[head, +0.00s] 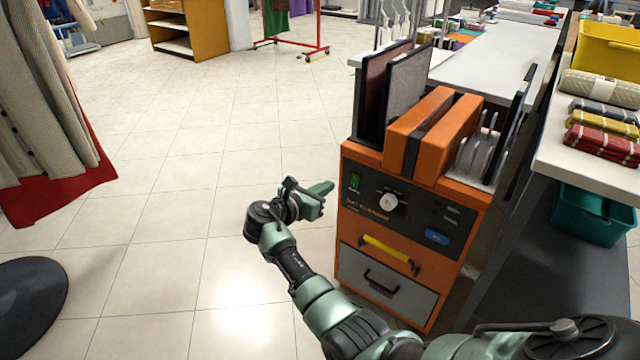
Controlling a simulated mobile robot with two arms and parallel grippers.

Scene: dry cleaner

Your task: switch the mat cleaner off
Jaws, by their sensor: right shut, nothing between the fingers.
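The mat cleaner (421,260) is an orange floor-standing machine with a black control panel on its upper front. The panel carries a lit green rocker switch (354,182) at its left, a pale round knob (388,202) in the middle and a blue button (436,236) at lower right. My right gripper (325,189) is shut and empty. It is just left of the panel, with its fingertips pointing toward the green switch, and appears apart from it. My left gripper is not in view.
A yellow handle (389,254) and a grey drawer (385,285) are below the panel. Dark mats (405,88) stand upright on the machine's top. A counter with folded towels (603,140) is at right. Hanging garments (40,120) are at left. The tiled floor between is clear.

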